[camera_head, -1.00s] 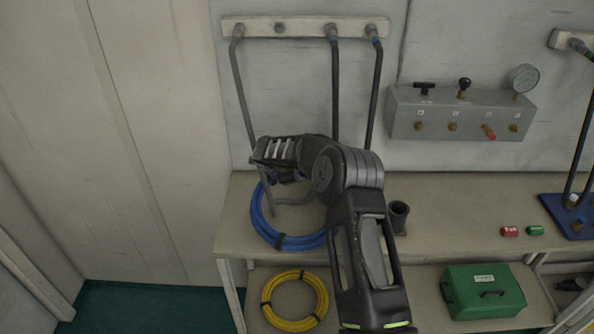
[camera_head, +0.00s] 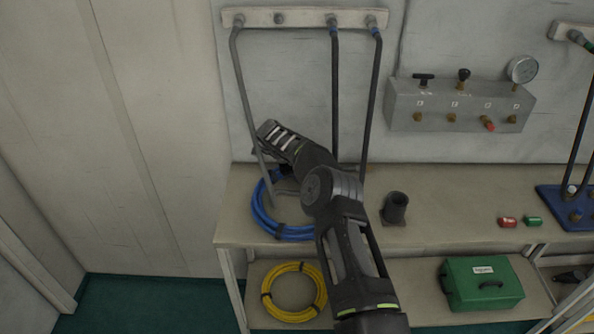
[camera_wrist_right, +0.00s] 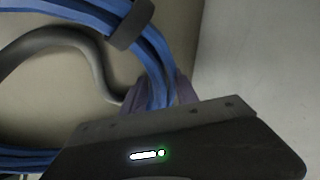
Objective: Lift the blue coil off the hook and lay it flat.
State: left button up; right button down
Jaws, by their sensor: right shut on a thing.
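The blue coil (camera_head: 262,215), tied with dark bands, is at the left end of the bench top in the head view. It looks laid down there, but my arm covers its right and back parts, so I cannot tell whether all of it touches the bench. My right gripper (camera_head: 281,176) is at the coil's back edge, its fingertips mostly hidden by the wrist. In the right wrist view the gripper (camera_wrist_right: 160,92) is shut on blue strands of the coil (camera_wrist_right: 88,18), beside a dark band. The hook rail (camera_head: 300,19) is high on the wall. My left gripper is not in view.
A grey hose (camera_head: 246,105) hangs from the rail down beside my wrist and curves inside the coil. Two dark hoses (camera_head: 334,90) hang further right. A dark cup-like fitting (camera_head: 395,208) stands right of my arm. A yellow coil (camera_head: 268,302) lies on the lower shelf.

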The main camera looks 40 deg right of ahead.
jog(key=c, duration=1.2)
grip_release()
jog(key=shift+s+a+f, duration=0.1)
jog(key=shift+s+f, duration=0.05)
jog(key=shift+f, duration=0.35)
jog(key=shift+s+a+f, duration=0.1)
jog(key=shift+s+f, duration=0.05)
jog(key=shift+f, duration=0.3)
jog(key=shift+o, duration=0.9)
jog(key=shift+s+f, duration=0.1)
jog(key=shift+f, duration=0.05)
jog(key=shift+o, duration=0.7)
jog(key=shift+a, duration=0.1)
jog(key=shift+a+r+b, duration=0.15)
jog(key=shift+r+b, duration=0.25)
jog(key=shift+r, duration=0.1)
jog(key=v, duration=0.2)
jog(key=b+v, duration=0.1)
jog(key=v, duration=0.1)
jog(key=d+v, duration=0.1)
jog(key=v, duration=0.2)
jog(key=shift+w+a+r+b, duration=0.1)
jog(key=shift+w+r+b, duration=0.25)
jog(key=shift+r, duration=0.1)
jog(key=shift+a+r, duration=0.15)
jog(key=shift+r, duration=0.35)
